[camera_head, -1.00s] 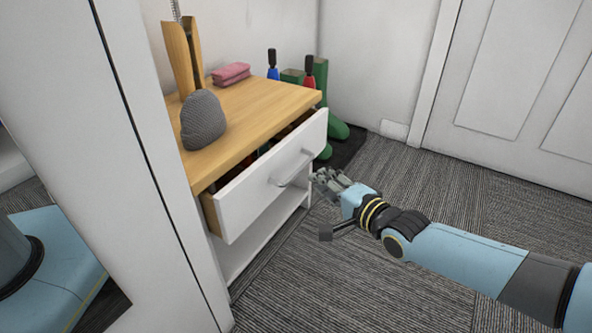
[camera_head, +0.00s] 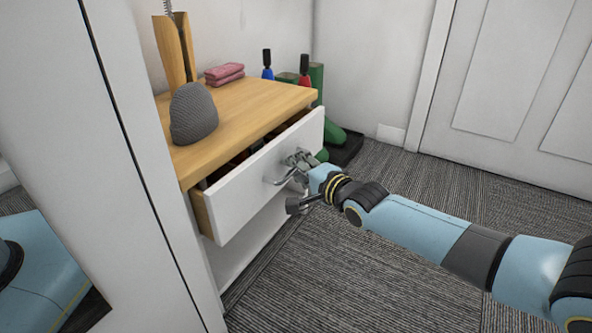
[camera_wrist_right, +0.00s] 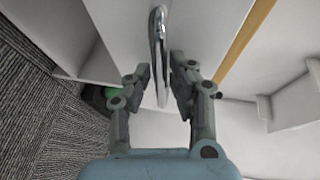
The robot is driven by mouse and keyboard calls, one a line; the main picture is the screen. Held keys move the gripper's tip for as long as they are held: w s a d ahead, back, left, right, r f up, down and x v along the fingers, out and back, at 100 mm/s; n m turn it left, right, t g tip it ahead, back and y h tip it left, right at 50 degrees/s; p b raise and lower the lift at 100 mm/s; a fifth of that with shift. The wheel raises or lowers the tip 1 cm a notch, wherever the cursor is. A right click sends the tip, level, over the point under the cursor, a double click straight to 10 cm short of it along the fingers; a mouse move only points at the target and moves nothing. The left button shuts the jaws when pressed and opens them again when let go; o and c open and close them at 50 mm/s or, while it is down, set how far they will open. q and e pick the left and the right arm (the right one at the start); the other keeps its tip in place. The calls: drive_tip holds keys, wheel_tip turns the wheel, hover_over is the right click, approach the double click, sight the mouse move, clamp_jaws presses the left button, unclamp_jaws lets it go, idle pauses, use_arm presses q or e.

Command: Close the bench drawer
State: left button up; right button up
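The bench drawer (camera_head: 262,182) is white-fronted and stands pulled out under the wooden bench top (camera_head: 243,108), with a dark gap showing behind its front. Its curved metal handle (camera_head: 279,180) is on the front and also shows in the right wrist view (camera_wrist_right: 157,42). My right gripper (camera_head: 298,160) is at the drawer front by the handle. In the right wrist view its two fingers (camera_wrist_right: 160,78) are apart, one on each side of the handle. I cannot tell if they touch it. My left gripper is not in view.
A grey knitted hat (camera_head: 193,114), folded pink cloths (camera_head: 224,73) and an upright wooden piece (camera_head: 177,50) are on the bench. Green boots (camera_head: 317,82) stand behind it on a dark mat (camera_head: 347,150). A white panel (camera_head: 130,130) stands close at left. Carpet is clear at right.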

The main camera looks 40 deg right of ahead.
clamp_jaws()
idle(0.3)
